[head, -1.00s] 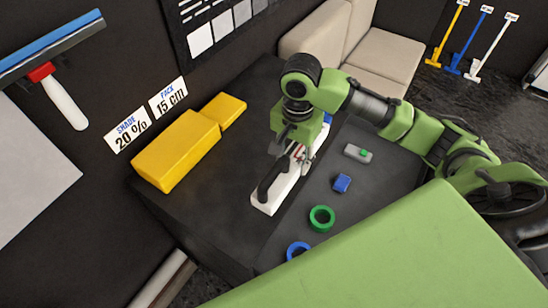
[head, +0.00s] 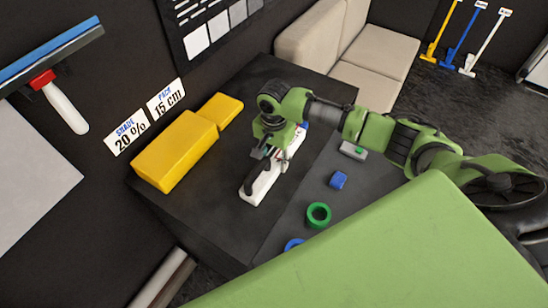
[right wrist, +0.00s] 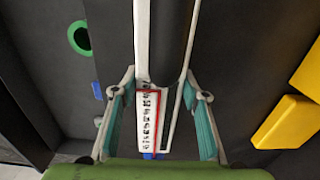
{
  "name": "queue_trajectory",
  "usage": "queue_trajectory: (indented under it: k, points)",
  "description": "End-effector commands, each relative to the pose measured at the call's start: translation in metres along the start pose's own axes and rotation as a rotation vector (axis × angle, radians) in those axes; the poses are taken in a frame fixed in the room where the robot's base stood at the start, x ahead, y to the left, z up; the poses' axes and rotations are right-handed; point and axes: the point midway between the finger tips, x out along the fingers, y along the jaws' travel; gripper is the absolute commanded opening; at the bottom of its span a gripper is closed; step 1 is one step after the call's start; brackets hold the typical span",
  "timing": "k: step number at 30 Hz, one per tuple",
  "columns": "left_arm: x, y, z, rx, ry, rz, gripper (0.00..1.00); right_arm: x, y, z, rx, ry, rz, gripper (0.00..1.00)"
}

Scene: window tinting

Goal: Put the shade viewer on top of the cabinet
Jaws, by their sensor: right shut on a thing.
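A long white device with a black handle, apparently the shade viewer (head: 254,197), is at the middle of the head view. It also shows in the right wrist view (right wrist: 148,125), with a printed scale and a red frame. My right gripper (head: 264,150) is shut on it from above; the fingers (right wrist: 162,85) stand on either side of its black part. The black cabinet (head: 205,208) has a dark top under and left of the device. I cannot tell whether the device touches the top. My left gripper is not in view.
Two yellow blocks (head: 175,150) lie left of the device. Right of it, on the greyer strip, lie a blue block (head: 339,180), a green ring (head: 308,216), a blue ring (head: 293,244) and a grey piece (head: 352,152) with green. A beige sofa (head: 365,55) stands behind.

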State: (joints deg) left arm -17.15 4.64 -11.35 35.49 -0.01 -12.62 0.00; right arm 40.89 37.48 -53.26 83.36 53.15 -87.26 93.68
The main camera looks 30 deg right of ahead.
Motion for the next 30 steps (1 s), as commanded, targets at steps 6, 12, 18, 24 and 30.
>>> queue_trajectory:
  k: [6, 12, 18, 24, 30]
  points:
    - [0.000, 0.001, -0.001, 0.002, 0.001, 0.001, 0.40, -0.001, -0.001, 0.000, 0.000, 0.001, -0.003, 0.04]
    - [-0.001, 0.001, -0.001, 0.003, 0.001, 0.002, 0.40, 0.002, 0.000, 0.000, 0.000, 0.000, -0.001, 0.58]
    - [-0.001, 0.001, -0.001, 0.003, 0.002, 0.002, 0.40, 0.002, 0.000, 0.000, 0.000, 0.000, -0.001, 0.58]
    - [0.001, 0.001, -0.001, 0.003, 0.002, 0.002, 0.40, -0.004, -0.001, 0.000, 0.000, 0.001, -0.003, 0.58]
    - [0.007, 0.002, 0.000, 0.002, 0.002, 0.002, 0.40, -0.037, -0.002, -0.001, -0.002, 0.002, -0.006, 0.58]
